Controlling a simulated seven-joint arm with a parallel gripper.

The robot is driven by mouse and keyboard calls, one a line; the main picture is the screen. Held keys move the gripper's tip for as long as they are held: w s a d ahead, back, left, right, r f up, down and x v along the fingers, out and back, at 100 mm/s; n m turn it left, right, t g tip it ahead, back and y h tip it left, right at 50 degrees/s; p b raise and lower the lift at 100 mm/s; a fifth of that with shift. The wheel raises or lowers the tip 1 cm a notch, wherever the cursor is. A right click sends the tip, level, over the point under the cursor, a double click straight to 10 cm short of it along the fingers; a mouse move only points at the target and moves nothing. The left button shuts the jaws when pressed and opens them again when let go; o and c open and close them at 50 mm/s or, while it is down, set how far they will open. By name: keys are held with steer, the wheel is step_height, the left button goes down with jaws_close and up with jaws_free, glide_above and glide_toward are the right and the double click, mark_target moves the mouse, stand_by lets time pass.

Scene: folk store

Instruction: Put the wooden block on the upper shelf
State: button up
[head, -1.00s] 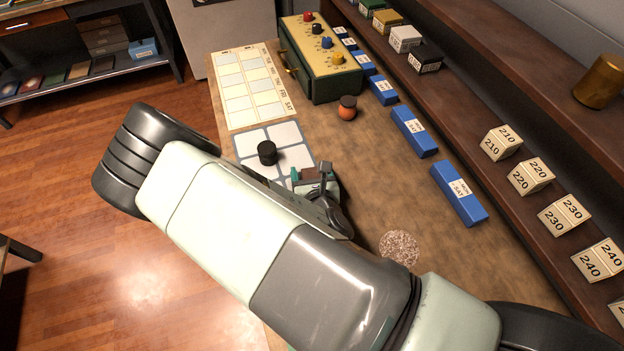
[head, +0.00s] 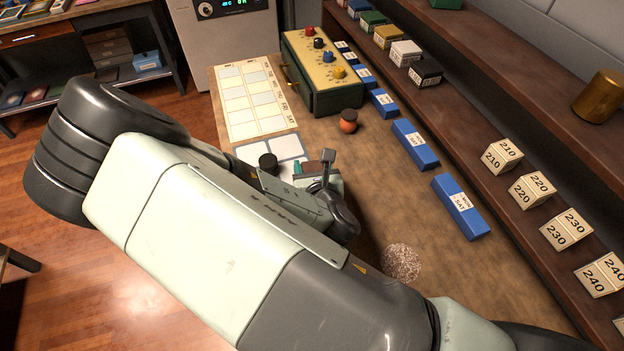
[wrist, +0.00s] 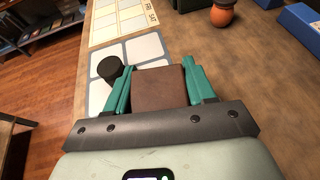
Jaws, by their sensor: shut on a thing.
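My gripper (wrist: 160,85) is shut on a brown wooden block (wrist: 160,88), which sits between the two teal fingers in the wrist view. In the head view my gripper (head: 311,170) is over the front part of the counter, near the white grid mat (head: 286,147). Only a small part of the block shows there, mostly hidden by my wrist. The upper shelf (head: 520,72) runs along the right side of the head view. A brass cylinder (head: 598,97) stands on it, with bare wood to its left.
The lower shelf holds numbered cream blocks (head: 532,188) and coloured boxes (head: 388,36). Blue boxes (head: 460,206) line the counter below. A black round knob (head: 268,163) stands on the mat beside my gripper. An orange pot (head: 348,121) and a green control box (head: 322,72) stand farther back.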

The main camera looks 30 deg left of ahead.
step_height(320, 180, up, 2)
steer(key=shift+r, duration=0.25)
steer(key=w+a+r+n+g+y, duration=0.1)
steer(key=w+a+r+n+y, duration=0.1)
steer(key=w+r, duration=0.8)
steer(key=w+d+r+n+g+y, duration=0.1)
steer(key=w+d+r+n+g, duration=0.1)
steer(key=d+r, duration=0.6)
steer(key=w+d+r+n+g+y, duration=0.1)
steer(key=w+d+r, duration=0.2)
steer(key=r, duration=0.8)
steer(key=s+d+r+m+t+h, duration=0.15)
steer(key=d+r, duration=0.25)
steer(key=d, duration=0.8)
steer(key=s+d+r+g+y, duration=0.1)
steer(key=s+d+r, duration=0.15)
steer(key=d, duration=0.85)
steer(key=s+d+r+m+t+h, duration=0.1)
steer(key=s+d, duration=0.3)
steer(key=d, duration=0.2)
steer(key=s+d+r+t+h, duration=0.1)
steer(key=s+d, duration=0.3)
steer(key=d, duration=0.2)
steer(key=shift+m, duration=0.25)
steer(key=f, duration=0.4)
steer(key=d+f, duration=0.1)
steer(key=f, duration=0.1)
steer(key=shift+s, duration=0.25)
steer(key=shift+f, duration=2.05)
steer(key=shift+f, duration=0.15)
